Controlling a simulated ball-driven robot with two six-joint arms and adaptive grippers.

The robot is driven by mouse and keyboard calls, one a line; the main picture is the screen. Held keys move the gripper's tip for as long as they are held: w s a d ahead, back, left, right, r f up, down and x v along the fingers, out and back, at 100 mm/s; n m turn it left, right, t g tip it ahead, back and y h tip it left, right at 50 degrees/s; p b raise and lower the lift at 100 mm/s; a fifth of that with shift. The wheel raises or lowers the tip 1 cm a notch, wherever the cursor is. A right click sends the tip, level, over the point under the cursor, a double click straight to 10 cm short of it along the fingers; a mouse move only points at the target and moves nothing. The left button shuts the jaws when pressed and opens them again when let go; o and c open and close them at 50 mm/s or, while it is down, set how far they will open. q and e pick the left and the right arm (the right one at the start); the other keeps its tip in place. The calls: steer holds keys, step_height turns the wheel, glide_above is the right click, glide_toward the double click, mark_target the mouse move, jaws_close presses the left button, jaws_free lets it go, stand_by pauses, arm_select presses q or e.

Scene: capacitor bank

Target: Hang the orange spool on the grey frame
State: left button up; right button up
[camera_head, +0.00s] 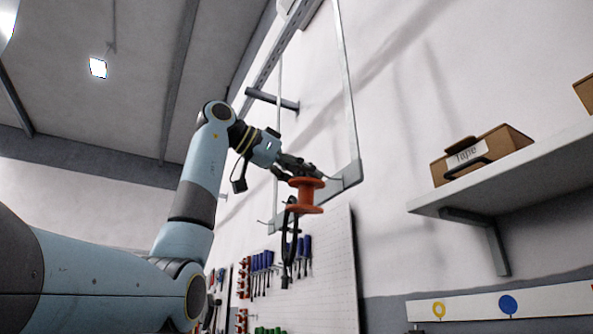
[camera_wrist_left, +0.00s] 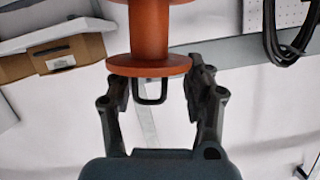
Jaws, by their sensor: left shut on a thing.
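The orange spool (camera_head: 305,194) is held up in the air at the end of my left arm. My left gripper (camera_head: 300,171) is shut on it. In the left wrist view the spool (camera_wrist_left: 150,35) is beyond the fingers, with a dark loop (camera_wrist_left: 152,91) at its near flange, between the fingers. The exact contact is hard to make out. The grey frame (camera_head: 347,95) hangs from above; its lower bar (camera_head: 345,180) passes close behind the spool in the head view. I cannot tell whether they touch. My right gripper is not in view.
A dark coil (camera_head: 289,240) hangs just below the spool in the head view. A pegboard with blue-handled tools (camera_head: 262,262) is behind it. A shelf (camera_head: 520,165) with a cardboard Tape box (camera_head: 480,155) juts out at right. Wall between frame and shelf is clear.

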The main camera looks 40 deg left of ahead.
arm_select(q)
steer(key=shift+r+p+x, duration=0.25)
steer(key=shift+p+x, duration=0.1)
steer(key=shift+x, duration=0.75)
steer(key=shift+r+p+x, duration=0.25)
steer(key=shift+p+x, duration=0.05)
steer(key=shift+x, duration=0.8)
steer(key=shift+w+d+f, duration=0.4)
steer(key=shift+w+f, duration=0.1)
steer(key=shift+w, duration=0.15)
steer(key=o, duration=1.3)
steer(key=shift+c, duration=0.2)
steer(key=v, duration=1.2)
